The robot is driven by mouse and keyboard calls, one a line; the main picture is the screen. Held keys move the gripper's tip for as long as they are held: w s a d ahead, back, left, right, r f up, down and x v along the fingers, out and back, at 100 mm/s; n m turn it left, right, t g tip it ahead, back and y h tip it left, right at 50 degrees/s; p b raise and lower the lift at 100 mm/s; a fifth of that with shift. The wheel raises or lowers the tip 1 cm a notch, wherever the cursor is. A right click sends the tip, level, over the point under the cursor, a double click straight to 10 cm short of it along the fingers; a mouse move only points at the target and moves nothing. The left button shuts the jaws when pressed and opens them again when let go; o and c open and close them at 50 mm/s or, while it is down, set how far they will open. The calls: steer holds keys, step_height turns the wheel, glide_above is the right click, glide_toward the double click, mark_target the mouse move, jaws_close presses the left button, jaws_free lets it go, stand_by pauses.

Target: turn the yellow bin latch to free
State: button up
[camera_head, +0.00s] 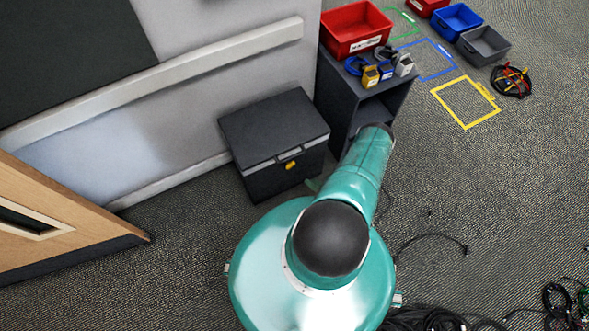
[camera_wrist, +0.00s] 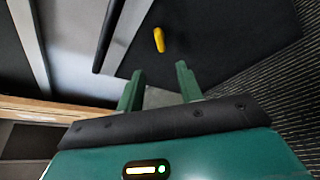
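The yellow latch (camera_head: 290,165) is on the upper front of a dark bin (camera_head: 280,186) with a closed-looking black lid (camera_head: 274,124). In the wrist view the latch (camera_wrist: 159,40) is a short yellow bar, upright in the picture and slightly tilted, on the dark bin face (camera_wrist: 225,38). My gripper (camera_wrist: 159,80) has its two green fingers spread apart with nothing between them. The latch shows beyond the fingertips, between their lines, and apart from them. In the head view my arm hides most of the gripper.
A dark shelf unit (camera_head: 336,97) stands right of the bin, with a red bin (camera_head: 356,29) on top. A grey wall is behind and a wooden door (camera_head: 60,222) at left. Black cables (camera_head: 440,318) lie at the lower right. Floor between is mostly clear.

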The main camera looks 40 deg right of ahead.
mark_target(292, 167)
steer(key=x, duration=1.2)
steer(key=shift+w+d, duration=0.1)
steer(key=shift+w, duration=0.25)
jaws_close()
